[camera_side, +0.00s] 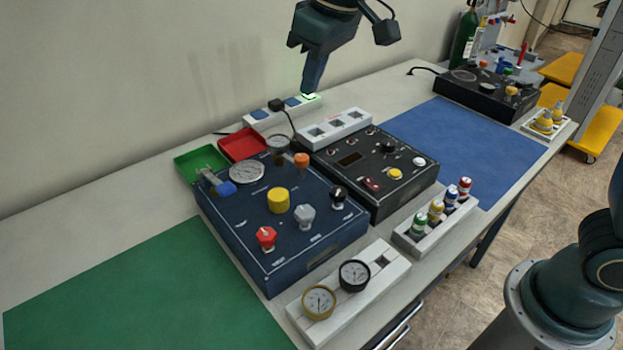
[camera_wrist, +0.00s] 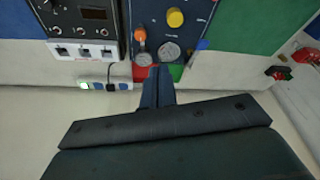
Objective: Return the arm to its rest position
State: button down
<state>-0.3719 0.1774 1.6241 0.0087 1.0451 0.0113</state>
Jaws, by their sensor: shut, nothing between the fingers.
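My gripper (camera_side: 313,86) is at the top middle of the side view, pointing down above the power strip at the back of the table. Its fingers are together with nothing between them. In the wrist view the shut fingers (camera_wrist: 158,71) point toward the back edge of the blue trainer panel. The power strip (camera_side: 267,118) has a green lit end and a black plug in it; it also shows in the wrist view (camera_wrist: 97,87). I cannot tell from these views whether the fingertips touch the strip.
The blue trainer panel (camera_side: 262,232) and the black panel (camera_side: 395,201) stand mid-table. A red tray (camera_side: 240,147) and green tray (camera_side: 190,163) lie behind. A gauge rack (camera_side: 383,277) and bottle rack (camera_side: 408,238) are in front. The green mat (camera_side: 140,295) and blue mat (camera_side: 465,140) are mostly clear.

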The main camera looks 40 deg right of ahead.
jog(key=s+d+f+m, duration=0.1)
jog(key=s+d, duration=0.4)
jog(key=s, duration=0.3)
jog(key=s+d+f+m+t, duration=0.1)
jog(key=s+d, duration=0.5)
jog(key=s, duration=0.3)
jog(key=s+d+f+m+t+h, duration=0.1)
jog(key=s+d+m, duration=0.1)
jog(key=s+d, duration=0.3)
jog(key=s, duration=0.3)
jog(key=shift+s+d+f, duration=0.2)
jog(key=shift+d+f, duration=0.15)
